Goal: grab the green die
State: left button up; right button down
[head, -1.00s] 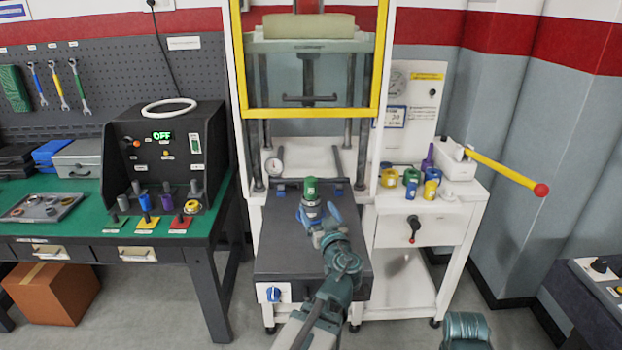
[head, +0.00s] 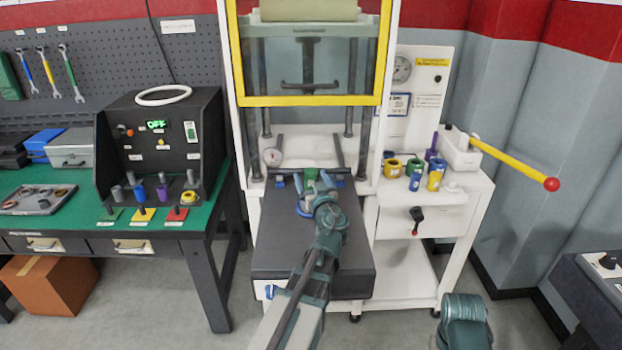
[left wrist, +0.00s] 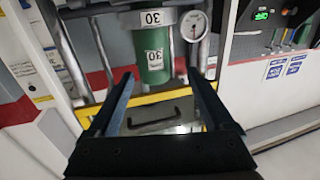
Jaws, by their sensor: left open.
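The green die (left wrist: 155,55) is a green cylinder with a wider grey collar and white labels reading 30, upside down in the left wrist view. In the head view the green die (head: 311,174) is at the back of the dark press plate (head: 300,245), largely hidden by my gripper. My left gripper (head: 313,188) is open, its fingers pointing at the die. In the left wrist view the open fingertips (left wrist: 160,76) lie on either side of the die's free end, with gaps showing. My right gripper is out of view; only a teal part of that arm shows.
The press frame with a yellow-edged guard (head: 305,101) stands over the back of the plate. A dial gauge (head: 272,157) is left of the die. Several colored rings and cylinders stand on the white side table (head: 465,186). A yellow lever (head: 512,163) sticks out right.

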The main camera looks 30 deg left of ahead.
aim_at(309, 168)
pick_arm(q)
jog(key=shift+w+a, duration=0.3)
jog(key=shift+a, duration=0.05)
jog(key=shift+w, duration=0.1)
jog(key=x, duration=0.5)
jog(key=shift+w+d+r, duration=0.1)
jog(key=shift+w+d, duration=0.1)
jog(key=shift+w, duration=0.05)
grip_shut()
